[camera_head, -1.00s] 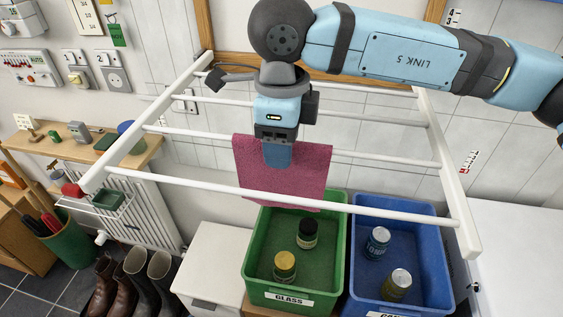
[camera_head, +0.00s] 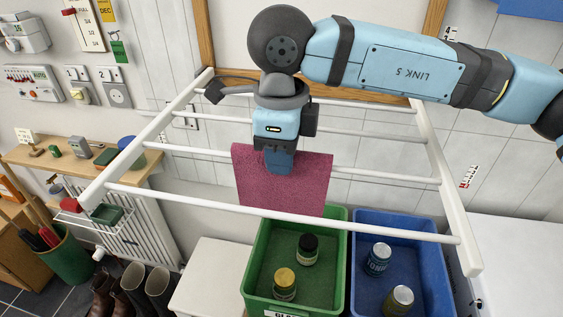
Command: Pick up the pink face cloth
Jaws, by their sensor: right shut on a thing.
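The pink face cloth (camera_head: 300,188) hangs at the middle of a white drying rack (camera_head: 290,216), its lower edge behind the front bar. My right gripper (camera_head: 280,168) comes down on the cloth's upper part and is shut on it. The fingertips are partly hidden against the cloth. I cannot tell whether the cloth still touches a bar. My left gripper is not in view.
A green crate (camera_head: 253,262) with two jars and a blue crate (camera_head: 440,265) with two cans stand below the rack. A white cabinet (camera_head: 212,275), boots (camera_head: 130,290) and a wall shelf (camera_head: 70,165) are at the left.

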